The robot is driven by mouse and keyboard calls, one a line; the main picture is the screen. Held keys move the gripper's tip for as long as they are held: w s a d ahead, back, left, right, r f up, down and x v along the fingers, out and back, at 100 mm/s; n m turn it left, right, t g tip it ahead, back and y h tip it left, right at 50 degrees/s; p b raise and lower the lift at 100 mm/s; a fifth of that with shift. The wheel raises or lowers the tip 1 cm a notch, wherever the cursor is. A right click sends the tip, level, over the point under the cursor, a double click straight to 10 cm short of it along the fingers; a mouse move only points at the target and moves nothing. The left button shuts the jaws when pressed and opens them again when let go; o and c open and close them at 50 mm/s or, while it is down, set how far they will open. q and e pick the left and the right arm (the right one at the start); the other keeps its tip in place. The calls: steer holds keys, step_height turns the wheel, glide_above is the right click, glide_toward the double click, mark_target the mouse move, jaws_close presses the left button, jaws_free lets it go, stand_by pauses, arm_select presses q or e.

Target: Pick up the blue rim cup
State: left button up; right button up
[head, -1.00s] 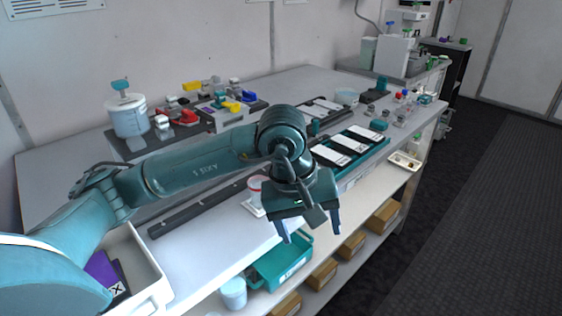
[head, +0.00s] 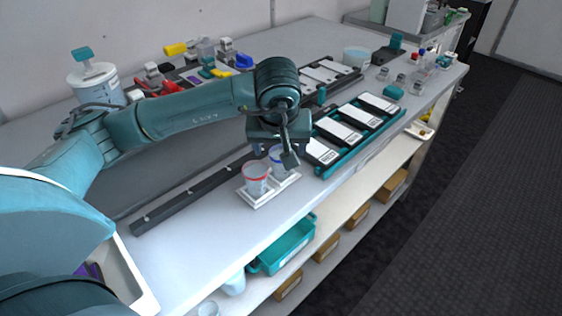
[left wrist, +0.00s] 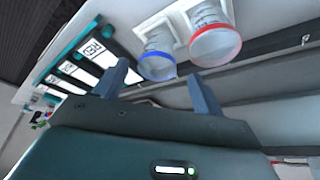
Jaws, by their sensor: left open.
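The blue rim cup (head: 278,160) stands upright on a small white tray (head: 262,199), partly hidden behind my left gripper in the head view. My left gripper (left wrist: 160,90) is open and empty, apart from the cup as far as I can see. My right gripper is not in view.
A dark rail (head: 190,192) lies left of the cups. A teal rack (head: 342,147) with white cartridges stands close on the right. A white dispenser pot (head: 98,84) stands at the back left. A teal bin (head: 284,246) sits on the lower shelf.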

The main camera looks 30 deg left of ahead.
arm_select(q)
steer(key=shift+p+x, duration=0.7)
steer(key=shift+x, duration=2.35)
steer(key=shift+w+d, duration=0.1)
steer(key=shift+w, duration=0.05)
steer(key=shift+c, duration=0.4)
steer(key=c, duration=1)
steer(key=shift+o, duration=0.2)
